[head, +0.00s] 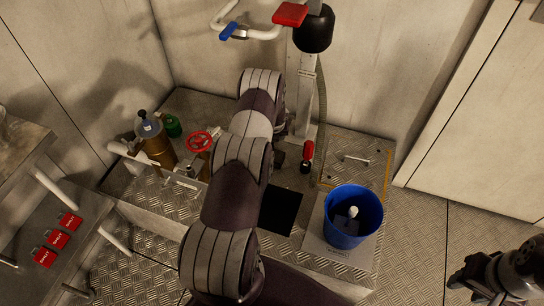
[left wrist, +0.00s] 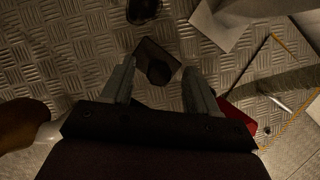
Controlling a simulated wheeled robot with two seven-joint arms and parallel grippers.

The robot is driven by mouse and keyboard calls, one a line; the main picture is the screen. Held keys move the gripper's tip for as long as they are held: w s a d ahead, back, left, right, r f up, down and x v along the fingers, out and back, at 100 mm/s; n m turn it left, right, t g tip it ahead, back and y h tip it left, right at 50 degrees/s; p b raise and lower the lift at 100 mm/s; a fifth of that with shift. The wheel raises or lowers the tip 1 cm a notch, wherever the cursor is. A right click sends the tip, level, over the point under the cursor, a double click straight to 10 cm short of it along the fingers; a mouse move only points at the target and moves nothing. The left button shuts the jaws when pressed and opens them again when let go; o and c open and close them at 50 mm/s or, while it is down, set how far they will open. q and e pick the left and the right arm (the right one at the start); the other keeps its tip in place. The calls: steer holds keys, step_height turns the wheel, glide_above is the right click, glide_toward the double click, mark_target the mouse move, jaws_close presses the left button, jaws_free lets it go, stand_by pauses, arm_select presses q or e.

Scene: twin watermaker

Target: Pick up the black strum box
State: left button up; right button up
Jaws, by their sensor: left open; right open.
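In the left wrist view, a dark, square-based block with a round knob, which looks like the black strum box (left wrist: 160,70), lies on the metal tread plate. My left gripper (left wrist: 159,78) is open, with one finger on each side of the block in the picture; its height above the block is hard to judge. No contact is visible. In the head view my own left arm hides the left gripper and I cannot make out the strum box. My right gripper (head: 472,284) is open and empty at the lower right, away from the platform.
A blue bucket (head: 370,224) with small pieces inside stands right of a black square (head: 280,208). A red-handled lever (head: 307,151) stands beside the left arm. A red handwheel (head: 199,141) and brass cylinder (head: 158,152) are left. Red tags (head: 57,239) lie on the left shelf.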

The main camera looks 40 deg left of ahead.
arm_select(q)
steer(key=x, duration=0.3)
steer(key=shift+a+f+b, duration=0.15)
steer(key=shift+f+b, duration=0.15)
steer(key=shift+b, duration=0.1)
steer(key=shift+r, duration=0.1)
jaws_close()
